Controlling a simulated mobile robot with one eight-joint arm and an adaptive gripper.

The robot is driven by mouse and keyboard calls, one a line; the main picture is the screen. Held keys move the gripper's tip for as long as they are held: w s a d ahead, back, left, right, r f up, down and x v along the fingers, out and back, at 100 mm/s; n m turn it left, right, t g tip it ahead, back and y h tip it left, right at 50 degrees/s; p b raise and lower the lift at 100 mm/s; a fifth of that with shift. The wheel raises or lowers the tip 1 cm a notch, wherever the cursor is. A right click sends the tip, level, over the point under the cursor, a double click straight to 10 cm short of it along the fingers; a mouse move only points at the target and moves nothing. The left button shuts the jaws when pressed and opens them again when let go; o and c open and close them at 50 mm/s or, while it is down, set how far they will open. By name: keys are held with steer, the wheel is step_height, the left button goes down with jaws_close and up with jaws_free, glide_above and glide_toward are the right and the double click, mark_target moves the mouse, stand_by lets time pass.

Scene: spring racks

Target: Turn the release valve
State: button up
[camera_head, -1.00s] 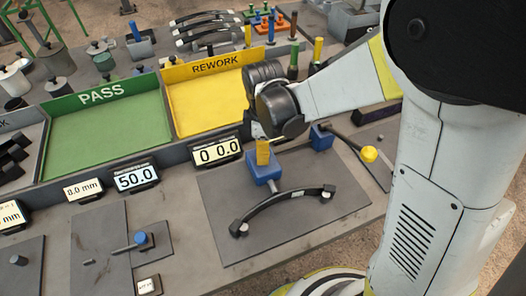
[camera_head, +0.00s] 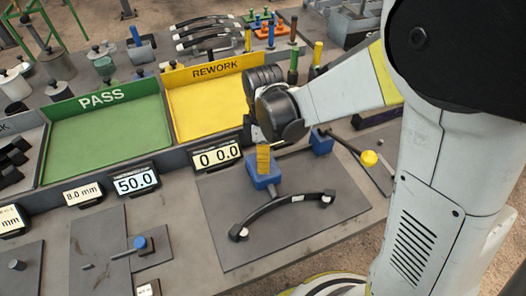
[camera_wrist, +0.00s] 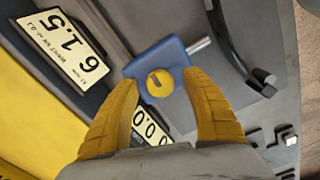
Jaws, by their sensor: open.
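A blue block (camera_wrist: 157,62) with a round yellow slotted knob (camera_wrist: 159,83) on top sits ahead of my gripper in the wrist view. A silver rod sticks out of its right side. My gripper (camera_wrist: 165,100) is open, its two yellow fingers spread on either side below the knob, with nothing held. In the head view my yellow fingertips (camera_head: 263,158) show just above a blue block (camera_head: 263,180), and the knob is hidden there. I cannot tell whether the fingers touch the block.
A dark curved bar (camera_head: 275,207) lies in front of the block. A second blue block (camera_head: 321,143) and a yellow ball (camera_head: 369,158) are to the right. Readouts showing 00.0 (camera_head: 217,156) and 61.5 (camera_wrist: 72,55) stand behind. The yellow REWORK tray (camera_head: 200,105) is farther back.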

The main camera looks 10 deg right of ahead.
step_height(320, 180, up, 12)
stand_by(0.4)
steer(key=s+d+r+m+t, duration=0.2)
steer(key=s+d+m+t, duration=0.5)
steer(key=s+d+m, duration=0.3)
steer(key=d+m, duration=0.3)
steer(key=m, duration=0.3)
steer(key=shift+s+d+r+m, duration=0.25)
steer(key=shift+s+r+m, duration=0.15)
